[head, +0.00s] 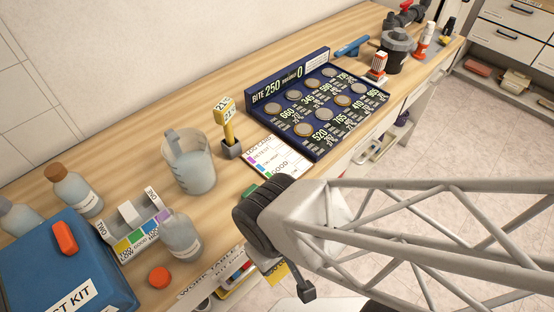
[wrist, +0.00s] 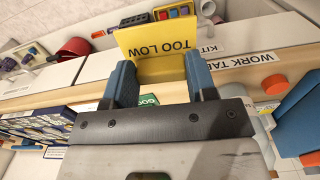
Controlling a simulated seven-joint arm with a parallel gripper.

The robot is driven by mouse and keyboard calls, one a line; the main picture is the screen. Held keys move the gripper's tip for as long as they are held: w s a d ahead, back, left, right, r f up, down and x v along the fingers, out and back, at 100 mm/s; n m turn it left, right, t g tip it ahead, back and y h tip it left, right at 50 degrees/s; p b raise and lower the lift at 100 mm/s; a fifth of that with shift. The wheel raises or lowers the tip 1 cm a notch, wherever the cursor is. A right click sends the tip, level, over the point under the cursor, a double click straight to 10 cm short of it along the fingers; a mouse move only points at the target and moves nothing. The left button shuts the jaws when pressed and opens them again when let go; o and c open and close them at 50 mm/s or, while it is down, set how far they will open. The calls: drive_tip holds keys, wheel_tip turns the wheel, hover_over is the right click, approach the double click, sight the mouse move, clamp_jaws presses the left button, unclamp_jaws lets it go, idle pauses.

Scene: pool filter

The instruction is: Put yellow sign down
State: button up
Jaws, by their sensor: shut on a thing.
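The yellow sign reading "TOO LOW" (wrist: 155,38) is between the two blue fingers of my gripper (wrist: 158,72) in the wrist view. The gripper is shut on it. In the head view only a small yellow part of the sign (head: 281,273) shows below my wrist, just off the front edge of the wooden table (head: 120,155). My arm hides most of the gripper there. A green piece lettered "GOOD" (wrist: 148,100) is partly hidden behind the gripper in the wrist view.
A white log card (head: 277,163) and a blue coin board (head: 320,110) lie on the table. A jug (head: 190,165), a colour comparator (head: 140,230), bottles and a blue test kit (head: 60,265) stand to the left. Drawers (head: 515,40) are at upper right.

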drive_tip(key=shift+w+r, duration=0.1)
drive_tip(key=shift+w, duration=0.5)
drive_tip(key=w+d, duration=0.2)
drive_tip(key=w, duration=0.5)
drive_tip(key=w+d, duration=0.3)
drive_tip(key=w, duration=0.5)
drive_tip(key=shift+r+n, duration=0.4)
drive_tip(key=shift+r, duration=0.05)
drive_tip(key=shift+w, duration=0.15)
hover_over(274, 158)
drive_tip(key=shift+w+f, duration=0.1)
drive_tip(key=shift+f, duration=0.65)
drive_tip(key=shift+f, duration=0.1)
drive_tip(key=shift+f, duration=1.65)
drive_tip(key=shift+f, duration=0.15)
